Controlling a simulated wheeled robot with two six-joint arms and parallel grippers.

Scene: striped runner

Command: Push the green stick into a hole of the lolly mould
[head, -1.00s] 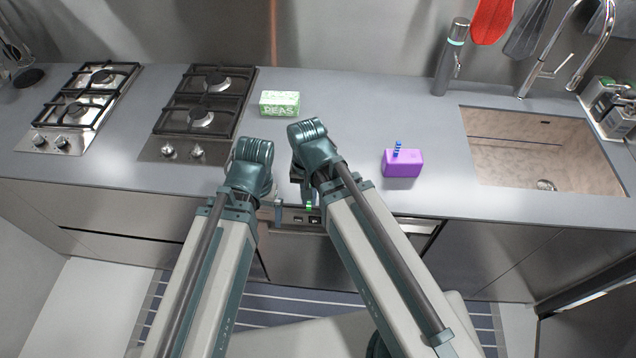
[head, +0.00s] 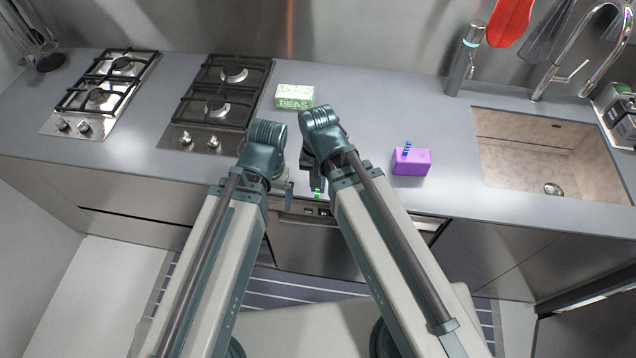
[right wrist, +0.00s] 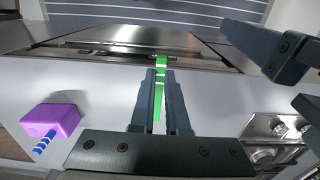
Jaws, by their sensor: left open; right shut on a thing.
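The purple lolly mould (head: 411,163) stands on the grey counter, right of both my grippers. A blue striped stick (head: 407,147) stands up out of its top. The mould also shows at the left of the right wrist view (right wrist: 55,119). My right gripper (head: 316,187) is shut on the green stick (head: 317,195), near the counter's front edge. In the right wrist view the green stick (right wrist: 161,66) has pale bands and lies between the two fingers. My left gripper (head: 284,189) is open and empty, just left of the right one. I cannot make out the mould's free holes.
A green peas box (head: 294,97) stands at the back of the counter, beyond my grippers. A black-grated hob (head: 216,106) is to the left, and a sink (head: 545,155) is right of the mould. The counter between peas box and mould is clear.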

